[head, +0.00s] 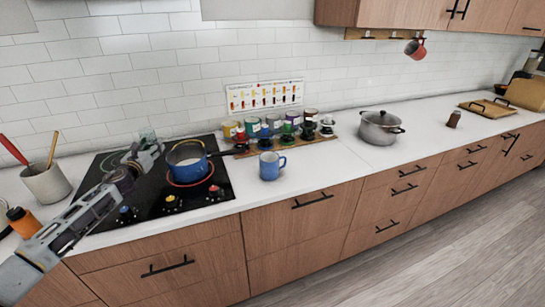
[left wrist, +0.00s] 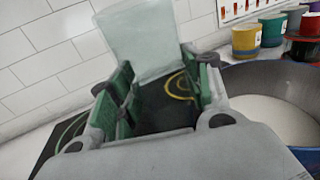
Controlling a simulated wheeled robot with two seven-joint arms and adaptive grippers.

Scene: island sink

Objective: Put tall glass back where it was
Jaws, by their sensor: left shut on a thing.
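The tall glass (left wrist: 140,38) is clear and pale. In the left wrist view it stands between the two fingers of my left gripper (left wrist: 157,88), tilted slightly, with its upper part above the fingertips. In the head view my left gripper (head: 143,154) reaches over the black cooktop (head: 103,213), and the faint glass (head: 148,136) shows at its fingertips. My left gripper is shut on the glass. Whether the glass base touches the cooktop is hidden. My right gripper is not in view.
A blue pot (head: 188,161) with pale contents stands on the cooktop, close right of my left gripper. A utensil crock (head: 46,182) stands at left. The counter before the lidded pot (head: 380,127) has free room.

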